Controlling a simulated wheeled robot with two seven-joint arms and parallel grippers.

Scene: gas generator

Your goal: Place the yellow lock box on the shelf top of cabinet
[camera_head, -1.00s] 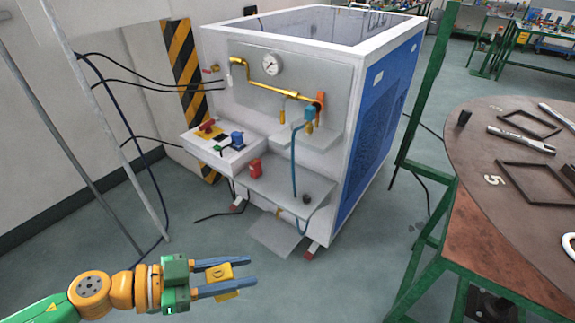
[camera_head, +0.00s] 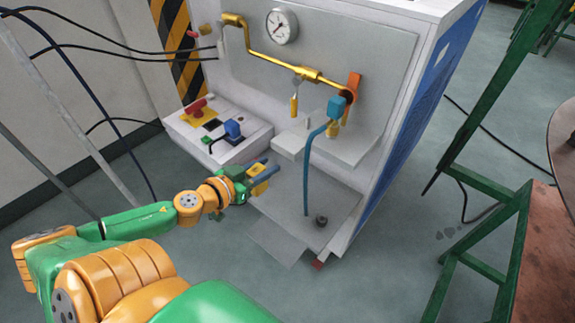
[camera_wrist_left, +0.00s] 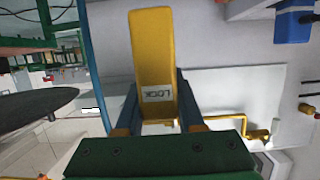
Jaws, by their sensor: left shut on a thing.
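The yellow lock box (camera_head: 260,187) is between the blue fingers of my left gripper (camera_head: 264,173), which is shut on it. In the left wrist view the yellow lock box (camera_wrist_left: 153,50) shows large, with a "LOCK" label, between the fingers (camera_wrist_left: 158,112). In the head view the gripper appears in front of the white cabinet (camera_head: 408,60), at the left edge of its lower shelf (camera_head: 330,207). I cannot tell whether it touches the shelf. A smaller upper shelf (camera_head: 352,146) and a side box (camera_head: 185,128) with red and blue parts are on the cabinet front. My right gripper is not in view.
A blue hose (camera_head: 306,180) hangs down to the lower shelf, near a small black knob (camera_head: 321,221). A yellow pipe (camera_head: 262,55) and a gauge (camera_head: 281,26) are above. A green frame (camera_head: 485,110) and a round table (camera_head: 563,150) stand at the right.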

